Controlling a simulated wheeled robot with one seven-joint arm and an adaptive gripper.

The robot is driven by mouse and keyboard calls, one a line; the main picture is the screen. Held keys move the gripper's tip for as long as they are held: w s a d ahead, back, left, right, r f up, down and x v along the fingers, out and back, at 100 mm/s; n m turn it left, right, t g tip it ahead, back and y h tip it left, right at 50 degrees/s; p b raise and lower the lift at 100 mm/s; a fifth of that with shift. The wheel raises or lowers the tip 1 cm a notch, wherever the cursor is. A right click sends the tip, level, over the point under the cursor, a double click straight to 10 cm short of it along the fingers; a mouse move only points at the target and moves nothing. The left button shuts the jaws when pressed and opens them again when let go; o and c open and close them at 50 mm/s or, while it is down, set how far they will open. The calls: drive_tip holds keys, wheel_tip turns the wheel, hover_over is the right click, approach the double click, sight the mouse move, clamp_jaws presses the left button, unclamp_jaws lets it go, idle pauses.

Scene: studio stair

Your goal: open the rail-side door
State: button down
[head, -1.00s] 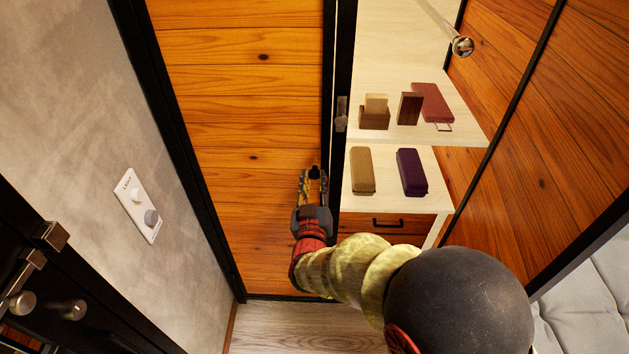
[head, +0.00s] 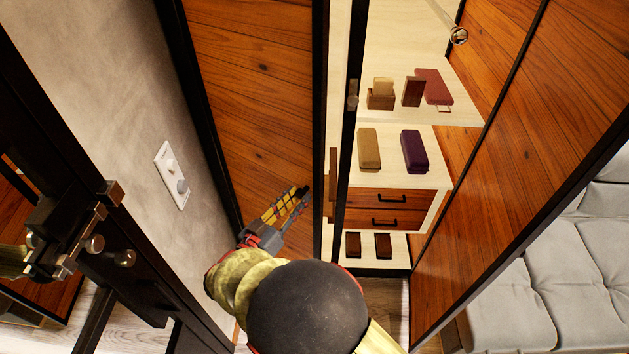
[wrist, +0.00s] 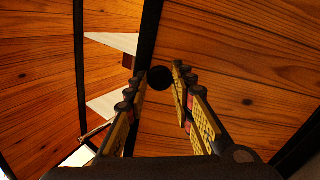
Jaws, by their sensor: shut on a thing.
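The rail-side door is the wood-plank panel (head: 255,85) with a black edge, left of the shelves in the head view. It stands ajar, with a narrow gap between its right edge and the black upright post (head: 345,140). My gripper (head: 301,192) is at the door's lower right part, its fingers shut on a small dark knob. In the wrist view the round black knob (wrist: 160,78) sits between the fingertips, against the wood panel.
Right of the post, pale shelves hold a tan case (head: 368,149), a purple case (head: 413,152) and wooden blocks. A grey wall with a switch plate (head: 172,175) is close on the left. A black fitting with metal knobs (head: 95,243) stands lower left. A grey sofa (head: 520,290) is lower right.

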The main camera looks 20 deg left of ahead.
drive_tip(key=s+a+m+h, duration=0.1)
drive_tip(key=s+a+h, duration=0.1)
drive_tip(key=s, duration=0.3)
drive_tip(key=shift+s+a+m+g+h+p, duration=0.2)
drive_tip(key=shift+s+m+g+h+p, duration=0.1)
drive_tip(key=shift+m+h+p, duration=0.1)
drive_tip(key=c, duration=1.5)
unclamp_jaws()
drive_tip(key=v, duration=0.7)
drive_tip(key=shift+s, duration=0.2)
drive_tip(key=shift+a, duration=0.1)
drive_tip(key=shift+c, duration=0.3)
